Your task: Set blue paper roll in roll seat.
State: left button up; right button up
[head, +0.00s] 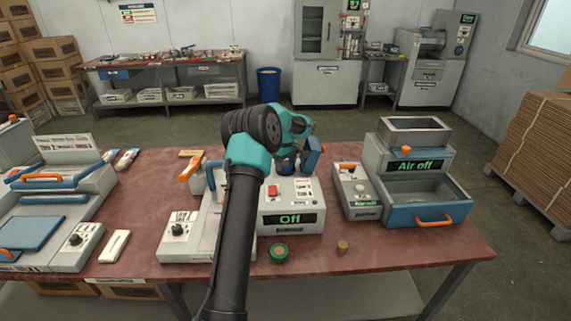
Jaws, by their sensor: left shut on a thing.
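My left arm comes in from the bottom and reaches over the machine marked "Off" (291,220). My left gripper (299,160) is above the back of this machine and is shut on a blue thing, which looks like the blue paper roll (287,164). The wrist covers much of it, and I cannot tell whether it touches the machine below. I cannot make out the roll seat; my arm hides part of the machine. My right gripper is not in view.
The "Air off" station (413,165) stands at right, with a blue drawer (430,216). Grey machines fill the left. Bare tabletop shows at front right.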

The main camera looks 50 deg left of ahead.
aim_at(286, 164)
pick_arm(q)
jog(key=o, duration=0.9)
notch_tip(286, 164, up, 12)
dwell(0.4)
dwell(0.3)
